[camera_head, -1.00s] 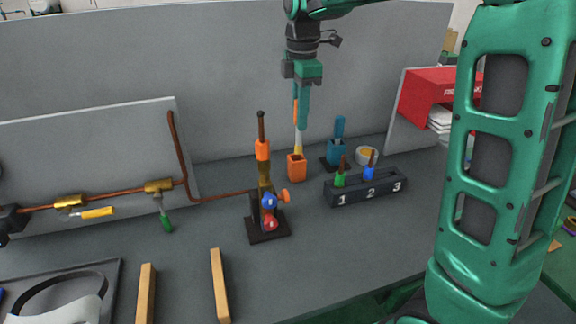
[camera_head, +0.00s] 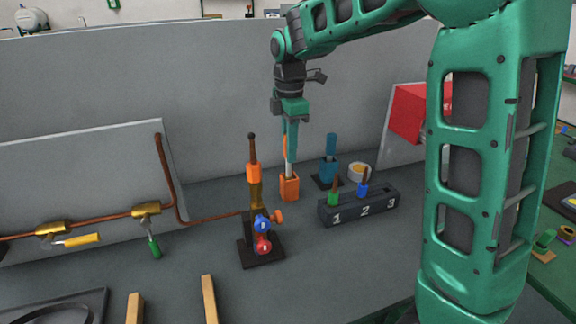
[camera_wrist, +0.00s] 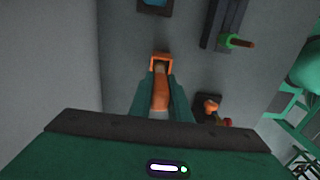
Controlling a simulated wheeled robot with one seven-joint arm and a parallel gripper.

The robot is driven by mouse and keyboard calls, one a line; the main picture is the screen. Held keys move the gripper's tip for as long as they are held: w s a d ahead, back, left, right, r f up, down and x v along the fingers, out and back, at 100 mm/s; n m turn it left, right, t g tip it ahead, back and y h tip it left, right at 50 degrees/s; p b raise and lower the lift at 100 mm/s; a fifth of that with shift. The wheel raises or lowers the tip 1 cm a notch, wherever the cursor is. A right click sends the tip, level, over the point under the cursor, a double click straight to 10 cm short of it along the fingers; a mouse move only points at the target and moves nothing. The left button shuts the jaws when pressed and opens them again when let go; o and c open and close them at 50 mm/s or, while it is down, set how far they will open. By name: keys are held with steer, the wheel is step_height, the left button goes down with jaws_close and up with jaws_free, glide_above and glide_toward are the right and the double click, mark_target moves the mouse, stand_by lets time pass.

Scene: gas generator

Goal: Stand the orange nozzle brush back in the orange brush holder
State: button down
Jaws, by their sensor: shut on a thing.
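The orange nozzle brush (camera_wrist: 160,96) has an orange handle and a pale lower part. My gripper (camera_head: 290,156) is shut on its handle and holds it roughly upright. The fingers also show on both sides of the handle in the wrist view (camera_wrist: 161,106). The orange brush holder (camera_head: 289,188) is a square, open-topped cup on the bench, directly under my gripper. In the wrist view its rim (camera_wrist: 161,54) surrounds the brush's lower end, which appears to be inside the opening. How deep the tip sits is hidden by the holder walls.
A blue holder (camera_head: 328,171) and a round container (camera_head: 359,172) stand to the right. A dark numbered rack (camera_head: 378,203) is in front of them. A torch stand (camera_head: 260,253) is front left. The grey panel (camera_head: 220,100) rises behind.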

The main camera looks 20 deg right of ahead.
mark_target(289, 175)
steer(key=shift+f, duration=2.2)
steer(key=c, duration=1.6)
jaws_free()
steer(key=shift+f, duration=0.1)
steer(key=shift+c, duration=0.2)
steer(key=r, duration=1)
steer(key=shift+s+r, duration=0.2)
steer(key=shift+r, duration=0.15)
steer(key=s+d+f+m, duration=0.2)
steer(key=s+d+m, duration=0.5)
steer(key=s+d, duration=0.2)
steer(key=s+d+f+m, duration=0.2)
steer(key=s+m, duration=0.3)
steer(key=s, duration=0.3)
steer(key=s+d+f+m, duration=0.3)
steer(key=s+m, duration=0.3)
steer(key=s, duration=0.2)
steer(key=s+d+f+m, duration=0.3)
steer(key=s+m, duration=0.3)
steer(key=s, duration=0.2)
steer(key=shift+d+f, duration=0.15)
steer(key=shift+f, duration=0.45)
